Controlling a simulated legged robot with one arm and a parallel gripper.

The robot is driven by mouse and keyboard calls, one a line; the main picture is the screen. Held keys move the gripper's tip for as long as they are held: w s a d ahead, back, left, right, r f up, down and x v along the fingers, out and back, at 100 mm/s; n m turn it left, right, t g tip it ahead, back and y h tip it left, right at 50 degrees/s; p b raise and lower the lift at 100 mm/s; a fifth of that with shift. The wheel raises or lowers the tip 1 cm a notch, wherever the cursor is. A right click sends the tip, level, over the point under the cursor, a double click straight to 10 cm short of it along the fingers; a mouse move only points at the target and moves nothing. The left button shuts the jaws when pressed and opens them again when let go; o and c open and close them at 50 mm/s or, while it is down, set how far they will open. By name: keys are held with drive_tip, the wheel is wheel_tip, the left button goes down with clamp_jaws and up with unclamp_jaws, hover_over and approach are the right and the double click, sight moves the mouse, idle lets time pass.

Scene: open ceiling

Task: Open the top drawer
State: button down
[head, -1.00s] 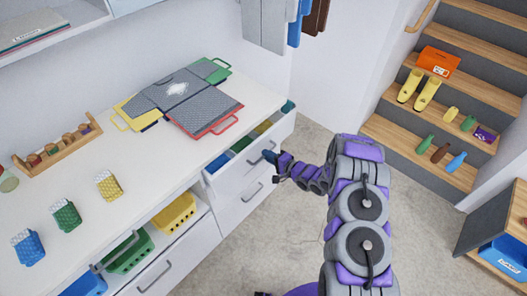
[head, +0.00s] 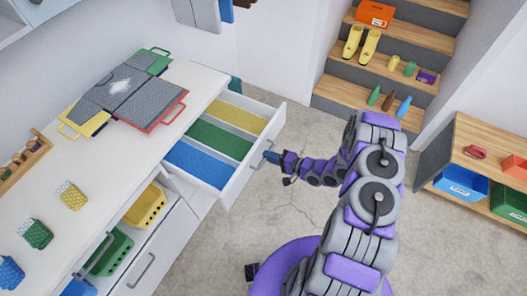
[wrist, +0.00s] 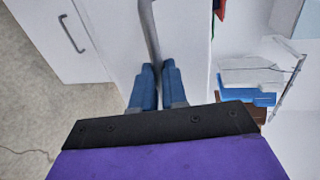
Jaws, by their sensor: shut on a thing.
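The top drawer (head: 238,186) is white and stands pulled well out from the counter. Blue, green and yellow panels lie side by side in it. My gripper (head: 271,157) is at the middle of the drawer's front. In the wrist view, the blue fingers of my gripper (wrist: 158,80) are closed around the grey bar handle (wrist: 150,32) on the white drawer front (wrist: 185,35). The drawer's inside is hidden in the wrist view.
The white counter (head: 190,85) holds grey, yellow, red and green cutting boards (head: 120,92). Lower left is a drawer with a yellow basket (head: 147,207) and a green basket (head: 110,252).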

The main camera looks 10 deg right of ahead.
drive_tip(key=shift+a+f, duration=0.2)
drive_tip(key=shift+a, duration=0.05)
drive_tip(key=shift+s, duration=0.1)
drive_tip(key=c, duration=1.3)
unclamp_jaws()
drive_tip(key=shift+d, duration=0.35)
drive_tip(key=shift+o, duration=0.6)
drive_tip(key=shift+a+r, duration=0.1)
drive_tip(key=shift+a, duration=0.1)
drive_tip(key=p+v, duration=0.1)
drive_tip(key=v, duration=1.6)
drive_tip(key=shift+d, duration=0.15)
drive_tip(key=shift+r, duration=0.1)
